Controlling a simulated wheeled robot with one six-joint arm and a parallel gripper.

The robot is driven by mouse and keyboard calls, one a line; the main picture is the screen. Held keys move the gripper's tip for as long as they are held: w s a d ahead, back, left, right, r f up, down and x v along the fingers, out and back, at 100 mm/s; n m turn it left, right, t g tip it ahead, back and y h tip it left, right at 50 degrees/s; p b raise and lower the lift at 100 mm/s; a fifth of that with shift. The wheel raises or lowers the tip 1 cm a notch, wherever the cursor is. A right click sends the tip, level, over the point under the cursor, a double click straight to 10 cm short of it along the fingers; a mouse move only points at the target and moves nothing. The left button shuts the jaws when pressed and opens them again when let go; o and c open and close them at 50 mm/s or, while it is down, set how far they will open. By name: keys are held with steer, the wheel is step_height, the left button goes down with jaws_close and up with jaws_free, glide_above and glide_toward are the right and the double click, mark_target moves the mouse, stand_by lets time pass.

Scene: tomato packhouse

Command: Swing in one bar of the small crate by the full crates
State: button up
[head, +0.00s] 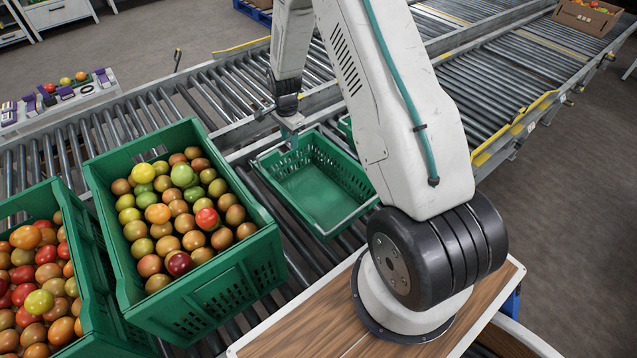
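The small crate (265,172) is green, low and empty, with perforated walls. It stands on the rollers to the right of the full crates. My gripper (291,136) points down at the small crate's far rim, near the far left corner. Whether it touches the rim or a bar, and whether its fingers are open or shut, is too small to tell. Two full green crates, one in the middle (205,290) and one at the left edge (95,290), hold tomatoes of mixed colours.
Another green crate (345,126) is mostly hidden behind my arm. Roller conveyors (500,80) with metal side rails run across the scene. A cardboard box (583,17) of tomatoes stands at the far right.

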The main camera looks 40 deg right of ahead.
steer(key=shift+r, duration=0.1)
steer(key=shift+r, duration=2.9)
